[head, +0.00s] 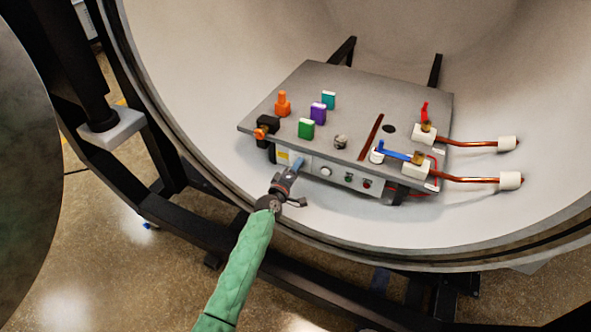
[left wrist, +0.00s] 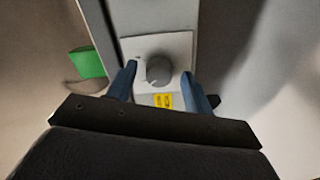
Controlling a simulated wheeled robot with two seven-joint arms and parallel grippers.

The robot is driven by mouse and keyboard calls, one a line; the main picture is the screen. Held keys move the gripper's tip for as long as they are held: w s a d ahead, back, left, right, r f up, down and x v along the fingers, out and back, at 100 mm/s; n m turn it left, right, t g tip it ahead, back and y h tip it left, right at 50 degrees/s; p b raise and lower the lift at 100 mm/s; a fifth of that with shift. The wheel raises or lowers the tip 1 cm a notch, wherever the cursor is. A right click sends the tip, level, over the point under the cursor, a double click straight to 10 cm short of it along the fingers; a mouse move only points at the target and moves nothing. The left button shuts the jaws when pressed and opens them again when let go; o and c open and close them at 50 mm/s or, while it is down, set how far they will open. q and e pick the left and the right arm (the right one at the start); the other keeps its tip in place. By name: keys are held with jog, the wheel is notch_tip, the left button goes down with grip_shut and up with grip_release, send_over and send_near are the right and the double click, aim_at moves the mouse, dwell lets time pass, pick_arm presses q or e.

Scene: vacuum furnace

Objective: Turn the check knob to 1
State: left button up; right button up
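A round dark grey knob (left wrist: 158,70) sits on a white plate (left wrist: 177,46) in the left wrist view, with a small yellow label (left wrist: 163,101) beside it. Its setting is too small to read. My left gripper (left wrist: 157,84) is open, with one blue finger on each side of the knob; I cannot tell whether they touch it. In the head view my left gripper (head: 298,164) is at the front panel of the grey unit, and it seems to hide this knob. My right gripper is not in view.
The grey-topped unit (head: 336,81) stands inside the round furnace chamber (head: 210,60). A white round dial (head: 326,171) and small buttons are right of my gripper. Green (head: 306,128), purple (head: 318,114) and teal (head: 328,100) blocks, an orange piece (head: 283,104) and a blue-handled valve (head: 397,151) are on top.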

pick_arm(q)
jog(key=b+v, duration=0.1)
jog(key=v, duration=0.6)
jog(key=shift+s+a, duration=0.2)
jog(key=shift+s, duration=0.15)
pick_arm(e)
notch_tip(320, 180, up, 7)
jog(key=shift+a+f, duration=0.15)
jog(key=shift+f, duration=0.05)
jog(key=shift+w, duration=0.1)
